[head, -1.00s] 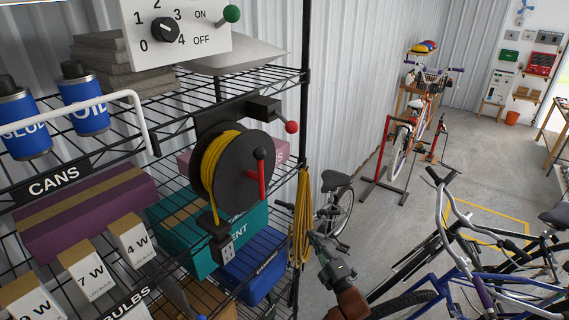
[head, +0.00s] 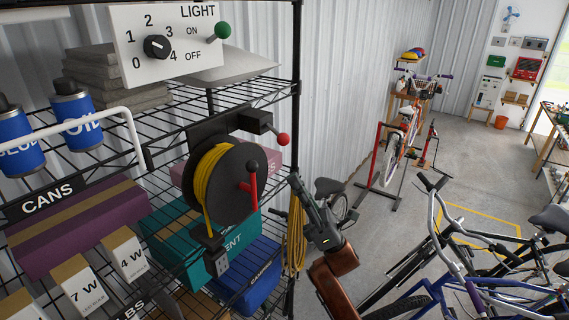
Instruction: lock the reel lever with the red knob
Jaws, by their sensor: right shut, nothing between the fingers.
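The black cord reel (head: 226,185) with yellow cord (head: 207,180) is mounted at the shelf's right side. A lever with a red knob (head: 283,139) sticks out from the black bracket above the reel. A separate red crank handle (head: 253,180) is on the reel's face. My right gripper (head: 295,182) is shut and empty, pointing up and left. In the picture it lies below the red knob and right of the reel, apart from the knob. My left gripper is not in view.
A white panel (head: 175,40) with a dial and a green-knobbed switch (head: 222,30) stands above the reel. The shelf's black post (head: 295,90) is close to my right gripper. A yellow cord coil (head: 296,245) hangs below. Bicycles (head: 480,260) stand at right.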

